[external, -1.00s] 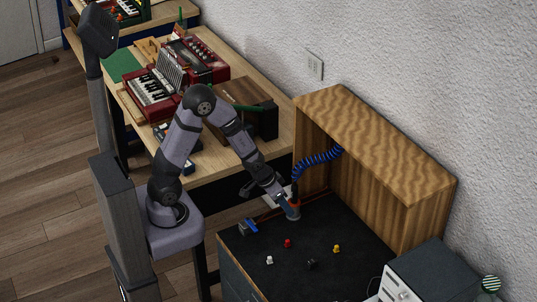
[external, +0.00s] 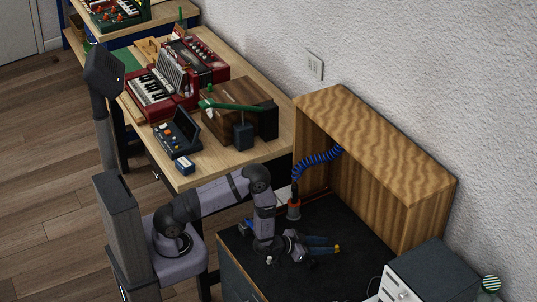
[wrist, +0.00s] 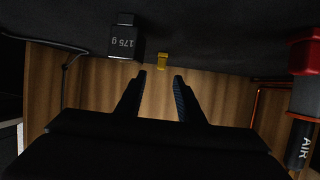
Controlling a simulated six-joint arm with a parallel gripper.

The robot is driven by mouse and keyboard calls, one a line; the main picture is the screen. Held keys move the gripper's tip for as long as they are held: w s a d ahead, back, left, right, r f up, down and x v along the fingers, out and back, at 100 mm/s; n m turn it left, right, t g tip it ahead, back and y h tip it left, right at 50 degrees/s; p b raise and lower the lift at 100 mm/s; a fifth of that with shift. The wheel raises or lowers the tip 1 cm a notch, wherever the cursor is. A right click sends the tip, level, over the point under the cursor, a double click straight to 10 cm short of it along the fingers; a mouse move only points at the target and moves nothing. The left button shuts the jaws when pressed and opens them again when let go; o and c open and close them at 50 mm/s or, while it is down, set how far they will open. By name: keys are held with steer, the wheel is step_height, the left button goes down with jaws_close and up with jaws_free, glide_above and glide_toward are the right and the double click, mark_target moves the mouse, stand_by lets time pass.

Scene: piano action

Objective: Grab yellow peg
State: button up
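The yellow peg (external: 337,247) stands on the black bench top at the tips of my gripper (external: 328,245) in the external view. In the wrist view, which is upside down, the small yellow peg (wrist: 162,60) is just beyond my gripper (wrist: 160,76), lined up with the gap between the two fingers. The fingers are apart with nothing between them. I cannot tell whether a fingertip touches the peg.
A dark weight marked 175 g (wrist: 125,45) stands close beside the yellow peg. A white piece (external: 269,260) sits under my arm. A red-and-grey AIR fitting (wrist: 305,75) with a blue coiled hose (external: 315,160) stands at the back.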

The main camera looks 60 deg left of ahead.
mark_target(338, 246)
steer(key=shift+x, duration=3.55)
steer(key=shift+a+f, duration=0.1)
jaws_close()
